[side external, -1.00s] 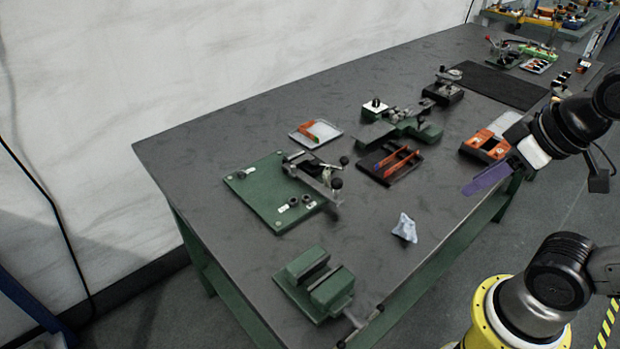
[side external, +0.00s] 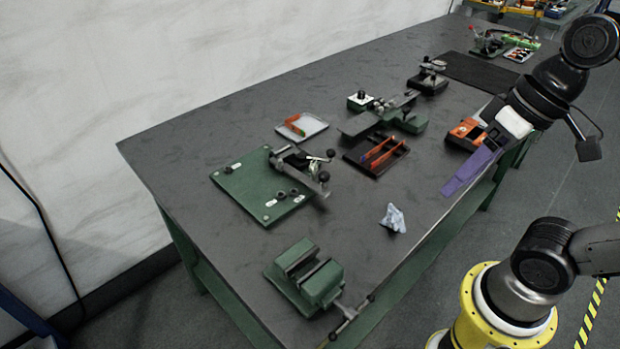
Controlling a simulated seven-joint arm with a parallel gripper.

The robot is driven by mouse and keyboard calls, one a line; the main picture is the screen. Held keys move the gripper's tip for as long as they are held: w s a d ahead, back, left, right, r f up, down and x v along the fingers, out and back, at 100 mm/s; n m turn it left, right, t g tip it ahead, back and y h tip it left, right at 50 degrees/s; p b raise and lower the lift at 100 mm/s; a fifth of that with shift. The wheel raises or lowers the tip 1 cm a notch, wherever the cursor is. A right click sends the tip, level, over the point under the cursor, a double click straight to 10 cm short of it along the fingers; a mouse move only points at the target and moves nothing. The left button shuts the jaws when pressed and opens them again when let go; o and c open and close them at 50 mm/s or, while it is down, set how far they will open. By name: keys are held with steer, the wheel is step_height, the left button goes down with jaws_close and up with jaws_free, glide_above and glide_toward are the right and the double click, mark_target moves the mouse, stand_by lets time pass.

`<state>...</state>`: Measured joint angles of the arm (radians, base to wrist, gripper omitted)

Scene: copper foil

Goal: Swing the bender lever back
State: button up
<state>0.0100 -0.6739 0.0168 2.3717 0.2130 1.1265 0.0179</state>
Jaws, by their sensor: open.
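The bender (side external: 297,165) is a dark metal tool on a green base plate (side external: 243,190) toward the left of the table. Its lever arm (side external: 310,182) ends near the plate's right edge, and black ball knobs (side external: 331,153) stick out on the right. My gripper (side external: 449,190), with long purple fingers, hangs over the table's front edge, well to the right of the bender and touching nothing that I can see. The fingers are seen side-on, so the gap between them is hidden. It is open and appears empty.
A green vise (side external: 305,274) stands at the near edge, with a crumpled grey-blue cloth (side external: 393,218) to its right. The table's left end is bare.

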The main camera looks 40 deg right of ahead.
steer(key=w+a+r+m+g+y, duration=0.2)
steer(key=w+a+g+y, duration=0.1)
steer(key=w+a, duration=0.1)
steer(key=m+g+y, duration=0.1)
steer(key=m+y, duration=0.7)
steer(key=y, duration=0.3)
glide_above(320, 178)
steer(key=s+d, duration=0.2)
steer(key=d, duration=0.4)
step_height(320, 178, down, 9)
steer(key=d+f+m+t, duration=0.1)
steer(key=d+f, duration=0.1)
steer(key=f, duration=0.1)
steer(key=d+f+m+y, duration=0.1)
steer(key=d+f+m, duration=0.1)
steer(key=f, duration=0.2)
steer(key=d+f+m+t, duration=0.1)
steer(key=f, duration=0.2)
steer(key=shift+w+d+f+t+y, duration=0.3)
steer(key=shift+w+d, duration=0.05)
steer(key=shift+d, duration=0.05)
steer(key=a, duration=0.4)
steer(key=w+a, duration=0.1)
steer(key=a, duration=0.8)
steer(key=shift+w+a, duration=0.25)
steer(key=shift+w, duration=0.05)
jaws_close()
